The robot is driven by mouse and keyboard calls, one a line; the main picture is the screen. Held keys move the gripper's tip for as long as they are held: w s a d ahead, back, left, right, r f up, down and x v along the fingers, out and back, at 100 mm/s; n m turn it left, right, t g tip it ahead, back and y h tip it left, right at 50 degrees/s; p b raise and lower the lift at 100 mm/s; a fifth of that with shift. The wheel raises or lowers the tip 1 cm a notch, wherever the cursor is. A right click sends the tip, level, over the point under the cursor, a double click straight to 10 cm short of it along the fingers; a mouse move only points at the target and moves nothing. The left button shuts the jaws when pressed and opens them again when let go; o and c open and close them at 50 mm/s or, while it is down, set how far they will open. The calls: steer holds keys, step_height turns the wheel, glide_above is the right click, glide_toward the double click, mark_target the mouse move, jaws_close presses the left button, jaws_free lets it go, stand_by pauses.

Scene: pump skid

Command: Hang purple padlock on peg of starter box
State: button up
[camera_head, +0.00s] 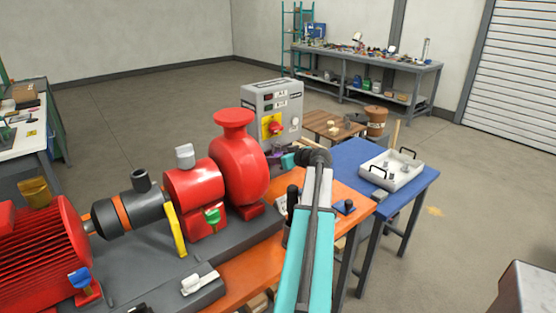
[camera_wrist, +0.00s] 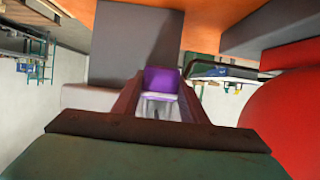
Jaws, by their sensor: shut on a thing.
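The purple padlock (camera_wrist: 161,80) sits between the two fingers of my gripper (camera_wrist: 162,100) in the wrist view, with its pale shackle on the near side. My gripper is shut on it. In the head view the padlock (camera_head: 274,155) is a small purple patch beside my gripper (camera_head: 277,158), just below the starter box. The grey starter box (camera_head: 285,97) stands behind the red pump, with a yellow and red rotary switch on its front. I cannot make out its peg, or whether the padlock touches the box.
The red pump (camera_head: 238,165) stands close on the left of my gripper; its red curve (camera_wrist: 290,120) fills the right of the wrist view. A blue table (camera_head: 350,153) with a white tray (camera_head: 405,179) is to the right. A workbench (camera_head: 360,65) stands at the back.

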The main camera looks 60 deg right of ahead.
steer(key=shift+w+f+b, duration=0.25)
steer(key=shift+b, duration=0.2)
steer(key=shift+d+b, duration=0.1)
steer(key=shift+b, duration=0.2)
stand_by(0.4)
steer(key=o, duration=1.3)
steer(key=shift+s, duration=0.1)
steer(key=b+v, duration=0.2)
steer(key=v, duration=1.1)
steer(key=shift+s+r, duration=0.1)
steer(key=shift+s, duration=0.2)
